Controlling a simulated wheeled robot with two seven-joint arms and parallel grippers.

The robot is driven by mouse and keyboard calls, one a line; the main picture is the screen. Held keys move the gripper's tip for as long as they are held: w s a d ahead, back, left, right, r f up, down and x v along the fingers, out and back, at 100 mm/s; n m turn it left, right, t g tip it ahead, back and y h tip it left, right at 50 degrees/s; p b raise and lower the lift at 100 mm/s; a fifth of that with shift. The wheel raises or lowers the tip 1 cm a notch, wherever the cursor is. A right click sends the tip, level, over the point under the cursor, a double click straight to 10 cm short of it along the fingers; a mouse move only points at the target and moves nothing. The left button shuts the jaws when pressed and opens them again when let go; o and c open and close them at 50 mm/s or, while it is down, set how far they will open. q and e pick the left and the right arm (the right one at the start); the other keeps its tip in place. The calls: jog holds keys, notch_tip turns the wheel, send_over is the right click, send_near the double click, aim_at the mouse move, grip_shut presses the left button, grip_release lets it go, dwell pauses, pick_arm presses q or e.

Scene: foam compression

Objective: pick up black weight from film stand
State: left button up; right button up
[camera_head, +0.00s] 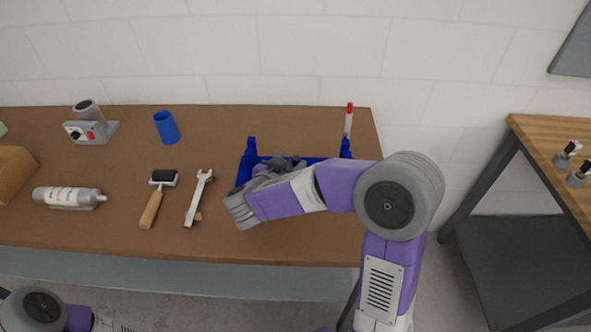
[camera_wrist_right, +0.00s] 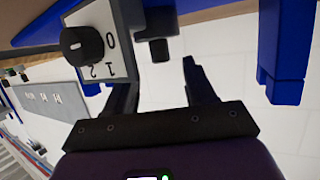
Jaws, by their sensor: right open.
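The blue film stand (camera_head: 248,160) is on the brown table, partly hidden behind my right arm. Blue parts of it also show in the right wrist view (camera_wrist_right: 285,60). A small black block (camera_wrist_right: 159,50), which looks like the black weight, shows there beyond the fingertips. In the head view I cannot make it out. My right gripper (camera_wrist_right: 156,78) is open, with the block in line with the gap between its fingers and no clear contact. In the head view, the dark gripper (camera_head: 288,163) is over the stand. My left gripper is out of view.
A white panel with a black knob (camera_wrist_right: 80,45) is close beside the left finger. A red-capped marker (camera_head: 348,120) stands behind the stand. A wrench (camera_head: 198,198), a roller (camera_head: 155,198), a blue cup (camera_head: 166,127) and a bottle (camera_head: 70,197) are to the left.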

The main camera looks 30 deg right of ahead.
jog(key=shift+x, duration=1.2)
grip_shut()
jog(key=shift+w+r, duration=0.1)
